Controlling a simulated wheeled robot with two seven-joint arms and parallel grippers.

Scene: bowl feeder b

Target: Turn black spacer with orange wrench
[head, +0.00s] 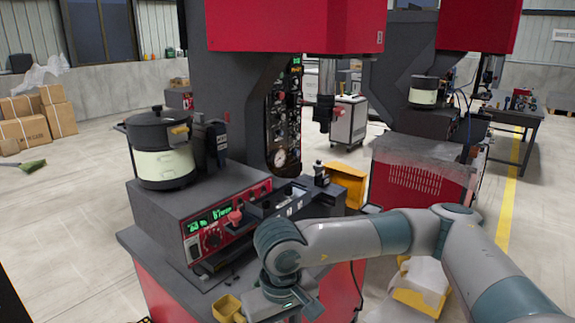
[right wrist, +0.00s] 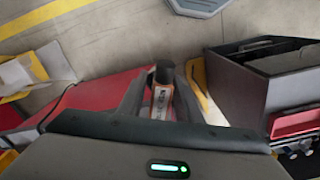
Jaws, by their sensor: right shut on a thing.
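My right arm reaches in from the right in the head view, and its gripper (head: 288,303) is low beside the machine's front ledge. In the right wrist view the right gripper (right wrist: 160,92) is shut on an orange tool with a pale lettered label, which looks like the orange wrench (right wrist: 161,103). A dark rounded end (right wrist: 165,73) shows at its top; I cannot tell whether this is part of the wrench or something else. The wrench is hidden in the head view. I cannot make out the black spacer for certain. My left gripper is not in view.
A control box (head: 210,220) with a green display carries a lidded bowl feeder (head: 160,150). Small dark bits (head: 234,278) lie on the ledge, with a yellow bin (head: 228,308) at its front. A red press head (head: 285,25) overhangs. Floor is open at left.

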